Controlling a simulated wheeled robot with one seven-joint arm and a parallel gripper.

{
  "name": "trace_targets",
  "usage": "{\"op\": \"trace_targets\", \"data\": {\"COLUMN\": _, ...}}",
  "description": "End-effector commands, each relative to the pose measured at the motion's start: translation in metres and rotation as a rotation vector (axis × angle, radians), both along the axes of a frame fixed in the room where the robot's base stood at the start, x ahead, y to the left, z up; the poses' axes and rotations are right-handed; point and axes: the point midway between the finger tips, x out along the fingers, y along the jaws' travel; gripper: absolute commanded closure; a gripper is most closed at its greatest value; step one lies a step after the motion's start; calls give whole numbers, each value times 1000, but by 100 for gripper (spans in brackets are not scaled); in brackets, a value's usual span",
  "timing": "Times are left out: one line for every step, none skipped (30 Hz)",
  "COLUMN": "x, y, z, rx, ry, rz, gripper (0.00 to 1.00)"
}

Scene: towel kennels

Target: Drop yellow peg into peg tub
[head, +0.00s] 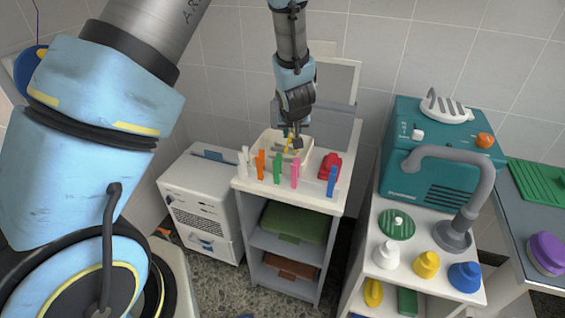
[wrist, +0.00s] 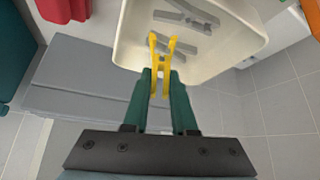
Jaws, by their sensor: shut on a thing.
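The yellow peg (wrist: 161,62) is held between the green fingertips of my gripper (wrist: 160,88), with its two prongs pointing away from the fingers. In the wrist view it overlaps the cream peg tub (wrist: 250,38); whether it touches the tub I cannot tell. Grey pegs (wrist: 186,15) lie inside the tub. In the head view my gripper (head: 293,139) points down over the tub (head: 268,137) on the white cabinet top, and the yellow peg (head: 288,147) is small and partly hidden.
White, orange (head: 260,164), green, pink (head: 295,172) and blue pegs (head: 332,181) stand along the cabinet's front edge. A red object (head: 329,165) sits right of the tub. A grey panel (head: 335,90) rises behind. A teal machine (head: 440,145) stands to the right.

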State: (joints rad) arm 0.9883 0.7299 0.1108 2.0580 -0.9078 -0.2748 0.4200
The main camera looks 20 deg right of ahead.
Motion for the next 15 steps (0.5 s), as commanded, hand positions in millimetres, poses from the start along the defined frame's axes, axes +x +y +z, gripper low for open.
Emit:
{"op": "trace_targets", "data": {"x": 0, "y": 0, "z": -9, "rx": -1, "ry": -1, "rz": 1, "gripper": 100}}
{"op": "trace_targets", "data": {"x": 0, "y": 0, "z": -10, "rx": -1, "ry": -1, "rz": 1, "gripper": 100}}
{"op": "trace_targets", "data": {"x": 0, "y": 0, "z": -12, "rx": -1, "ry": -1, "rz": 1, "gripper": 100}}
{"op": "trace_targets", "data": {"x": 0, "y": 0, "z": -12, "rx": -1, "ry": -1, "rz": 1, "gripper": 100}}
{"op": "trace_targets", "data": {"x": 0, "y": 0, "z": -12, "rx": -1, "ry": -1, "rz": 1, "gripper": 100}}
{"op": "trace_targets", "data": {"x": 0, "y": 0, "z": -12, "rx": -1, "ry": -1, "rz": 1, "gripper": 100}}
{"op": "trace_targets", "data": {"x": 0, "y": 0, "z": -12, "rx": 0, "ry": -1, "rz": 0, "gripper": 100}}
{"op": "trace_targets", "data": {"x": 0, "y": 0, "z": -11, "rx": 0, "ry": -1, "rz": 0, "gripper": 100}}
{"op": "trace_targets", "data": {"x": 0, "y": 0, "z": -11, "rx": 0, "ry": -1, "rz": 0, "gripper": 100}}
{"op": "trace_targets", "data": {"x": 0, "y": 0, "z": -11, "rx": 0, "ry": -1, "rz": 0, "gripper": 100}}
{"op": "trace_targets", "data": {"x": 0, "y": 0, "z": -11, "rx": 0, "ry": -1, "rz": 0, "gripper": 100}}
{"op": "trace_targets", "data": {"x": 0, "y": 0, "z": -11, "rx": 0, "ry": -1, "rz": 0, "gripper": 74}}
{"op": "trace_targets", "data": {"x": 0, "y": 0, "z": -11, "rx": 0, "ry": -1, "rz": 0, "gripper": 70}}
{"op": "trace_targets", "data": {"x": 0, "y": 0, "z": -11, "rx": 0, "ry": -1, "rz": 0, "gripper": 67}}
{"op": "trace_targets", "data": {"x": 0, "y": 0, "z": -11, "rx": 0, "ry": -1, "rz": 0, "gripper": 62}}
